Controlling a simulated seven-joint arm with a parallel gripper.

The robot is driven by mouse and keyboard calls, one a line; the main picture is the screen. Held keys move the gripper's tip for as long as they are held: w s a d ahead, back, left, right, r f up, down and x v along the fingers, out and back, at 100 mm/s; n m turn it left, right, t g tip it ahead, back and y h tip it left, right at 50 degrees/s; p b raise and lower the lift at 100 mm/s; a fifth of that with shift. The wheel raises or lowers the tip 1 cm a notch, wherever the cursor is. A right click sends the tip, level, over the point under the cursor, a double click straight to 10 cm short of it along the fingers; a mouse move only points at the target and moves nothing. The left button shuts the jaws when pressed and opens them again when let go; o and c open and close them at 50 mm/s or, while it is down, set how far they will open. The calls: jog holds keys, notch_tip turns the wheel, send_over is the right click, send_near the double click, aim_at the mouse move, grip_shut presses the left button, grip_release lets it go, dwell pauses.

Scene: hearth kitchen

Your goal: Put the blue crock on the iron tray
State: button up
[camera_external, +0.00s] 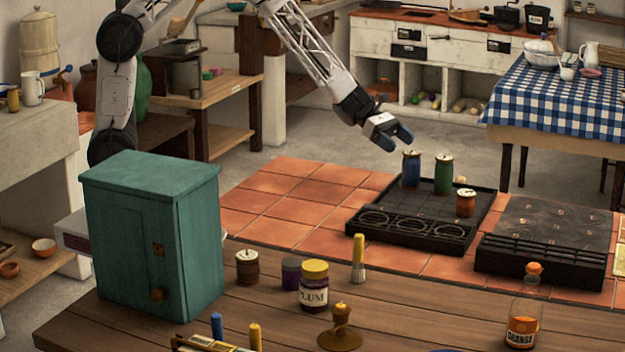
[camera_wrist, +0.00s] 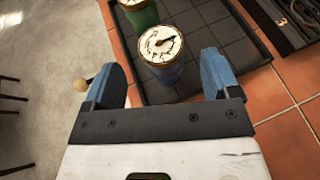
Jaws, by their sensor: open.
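The blue crock (camera_external: 411,172), with a pale lid, appears to stand upright at the back left of a black gridded tray (camera_external: 424,239), which looks like the iron tray. My gripper (camera_external: 396,140) is open, tilted, just above and left of the crock. In the wrist view the crock (camera_wrist: 168,74) shows between the two blue fingers (camera_wrist: 160,78), with a gap on each side; I cannot tell how far below the fingertips it sits.
A green crock (camera_external: 443,176) and an orange-brown crock (camera_external: 465,204) stand on the same tray. A second black slab (camera_external: 545,232) with a ribbed front lies to the right. A teal cabinet (camera_external: 150,235), a jar (camera_external: 314,287) and a bottle (camera_external: 523,315) stand nearer. Terracotta tiles (camera_external: 290,205) on the left are clear.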

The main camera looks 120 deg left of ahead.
jog(key=v, duration=0.6)
jog(key=shift+s, duration=0.3)
jog(key=shift+r, duration=0.2)
dwell(0.4)
jog(key=s+d+r+m+g+h, duration=0.15)
jog(key=s+d+r+m, duration=0.3)
jog(key=d, duration=0.45)
jog(key=s+d+r+m+g, duration=0.35)
jog(key=d+m, duration=0.25)
jog(key=d, duration=0.4)
jog(key=s+d+r+m+g+h, duration=0.1)
jog(key=s+d+r+m+g, duration=0.1)
jog(key=s+d+r+m, duration=0.5)
jog(key=s+d+r+m+g+y, duration=0.1)
jog(key=s+d+m+y, duration=0.1)
jog(key=s+d+m, duration=0.2)
jog(key=s+d+m+g+y, duration=0.1)
jog(key=s+d+m, duration=0.3)
jog(key=s, duration=0.7)
jog(key=s+d+r+m+g+y, duration=0.1)
jog(key=s+d+m+y, duration=0.2)
jog(key=s+m, duration=0.4)
jog(key=shift+s+d+r+y, duration=0.3)
jog(key=shift+s+d+y, duration=0.05)
jog(key=shift+s+d, duration=0.2)
